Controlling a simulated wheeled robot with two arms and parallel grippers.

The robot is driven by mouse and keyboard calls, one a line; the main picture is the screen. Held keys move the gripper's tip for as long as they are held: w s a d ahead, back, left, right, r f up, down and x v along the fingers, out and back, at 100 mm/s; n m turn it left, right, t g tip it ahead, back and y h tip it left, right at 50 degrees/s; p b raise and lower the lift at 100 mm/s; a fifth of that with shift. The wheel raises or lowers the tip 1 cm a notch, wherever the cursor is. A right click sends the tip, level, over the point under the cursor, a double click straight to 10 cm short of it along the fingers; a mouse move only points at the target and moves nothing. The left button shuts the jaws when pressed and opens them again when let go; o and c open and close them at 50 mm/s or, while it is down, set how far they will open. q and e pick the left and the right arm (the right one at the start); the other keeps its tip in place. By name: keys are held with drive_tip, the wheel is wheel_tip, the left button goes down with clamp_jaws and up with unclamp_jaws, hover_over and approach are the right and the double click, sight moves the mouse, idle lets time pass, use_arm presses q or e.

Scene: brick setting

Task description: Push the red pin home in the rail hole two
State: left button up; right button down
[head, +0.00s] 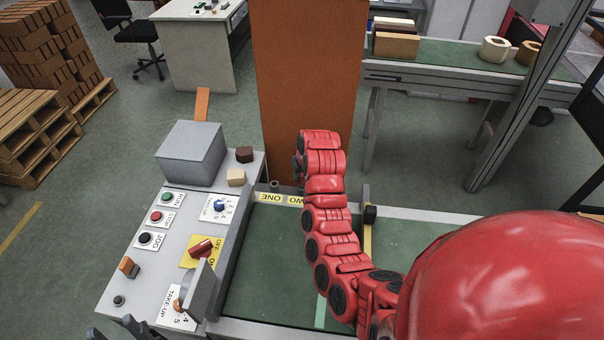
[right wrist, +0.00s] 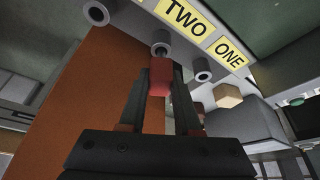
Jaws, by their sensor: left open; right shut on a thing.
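In the right wrist view, my right gripper (right wrist: 159,82) is shut on the red pin (right wrist: 160,75). The pin points at the grey round hole below the TWO label (right wrist: 185,14), hole two (right wrist: 160,37). A grey tip shows between the red body and the hole; I cannot tell how deep it sits. In the head view the pin is hidden behind my red right arm, which reaches the rail by the TWO label (head: 300,201). My left gripper (head: 115,332) is open and empty at the bottom left edge, only its dark fingertips showing.
Two other round sockets flank hole two, one near the ONE label (right wrist: 230,57). A grey control panel (head: 140,235) with buttons and levers stands left of the green bed (head: 270,275). A tall brown panel (head: 305,80) rises behind the rail.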

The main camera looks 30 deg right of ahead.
sight(302, 174)
drive_tip(key=shift+f+b, duration=0.7)
drive_tip(key=shift+f, duration=0.65)
drive_tip(key=shift+c, duration=0.6)
unclamp_jaws()
drive_tip(key=shift+r+p, duration=0.3)
drive_tip(key=shift+r, duration=2.75)
